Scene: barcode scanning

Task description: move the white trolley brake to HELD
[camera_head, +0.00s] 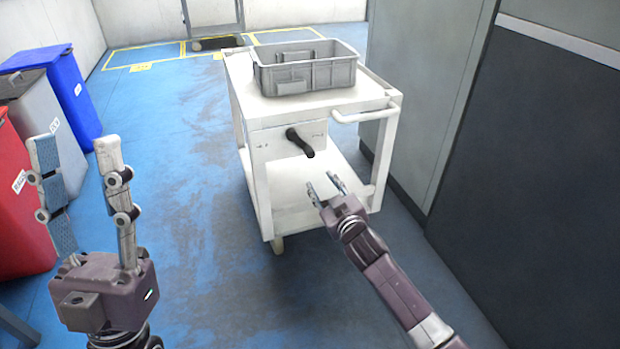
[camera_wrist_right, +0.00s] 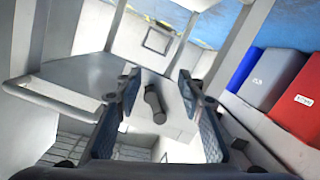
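The white trolley (camera_head: 320,105) stands ahead in the head view. Its dark brake lever (camera_head: 300,142) sits on a white front plate (camera_head: 265,145) below the top shelf, slanting down to the right. In the right wrist view the lever (camera_wrist_right: 154,103) shows between the fingers. My right gripper (camera_head: 325,183) is open and empty, in front of the trolley and below and right of the lever, apart from it. My left gripper (camera_head: 75,150) is open, raised and empty at the left, away from the trolley. Marks on the plate are too small to read.
A grey crate (camera_head: 305,75) sits on the trolley's top. A white push handle (camera_head: 365,115) juts out at its right corner. Blue, grey and red bins (camera_head: 20,200) stand at the left. A grey cabinet wall (camera_head: 540,150) closes the right side. The blue floor (camera_head: 180,150) between is clear.

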